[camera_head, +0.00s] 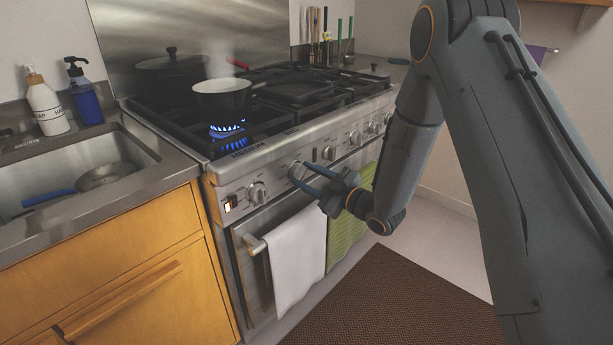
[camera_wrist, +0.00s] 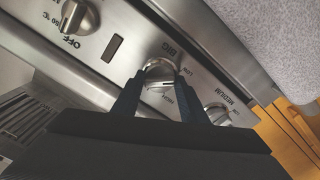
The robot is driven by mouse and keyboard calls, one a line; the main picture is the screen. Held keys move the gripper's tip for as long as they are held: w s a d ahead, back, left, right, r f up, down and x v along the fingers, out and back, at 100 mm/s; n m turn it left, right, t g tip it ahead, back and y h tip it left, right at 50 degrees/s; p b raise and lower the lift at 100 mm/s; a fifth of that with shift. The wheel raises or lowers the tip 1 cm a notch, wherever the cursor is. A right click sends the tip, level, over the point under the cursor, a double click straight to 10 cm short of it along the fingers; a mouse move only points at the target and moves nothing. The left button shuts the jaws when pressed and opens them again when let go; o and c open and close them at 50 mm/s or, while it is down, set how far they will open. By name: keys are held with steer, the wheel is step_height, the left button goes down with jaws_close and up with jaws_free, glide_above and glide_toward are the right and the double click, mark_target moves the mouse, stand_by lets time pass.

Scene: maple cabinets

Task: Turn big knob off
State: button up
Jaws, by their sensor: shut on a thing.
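The big knob (camera_wrist: 158,74) is a round metal knob on the stove's front panel, under the label BIG. In the wrist view it sits between the two dark fingers of my gripper (camera_wrist: 160,92), which is shut on it. Its pointer bar looks turned away from upright; the exact setting is hard to read. In the head view my gripper (camera_head: 304,176) reaches the panel from the right, and its fingers partly hide the big knob (camera_head: 296,170).
The medium knob (camera_head: 257,192) is close to the left of my gripper. Several other knobs (camera_head: 355,137) line the panel to the right. A white towel (camera_head: 298,262) and a green towel (camera_head: 345,235) hang below on the oven handle. A brown mat (camera_head: 400,295) covers the floor.

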steer(key=m+p, duration=0.1)
steer(key=m, duration=0.6)
steer(key=shift+p, duration=0.3)
steer(key=m, duration=0.4)
steer(key=shift+p, duration=0.4)
steer(key=m, duration=0.3)
steer(key=shift+p, duration=0.4)
steer(key=m+p, duration=0.1)
steer(key=m, duration=0.5)
steer(key=m+p, duration=0.1)
steer(key=m, duration=0.5)
steer(key=o, duration=1)
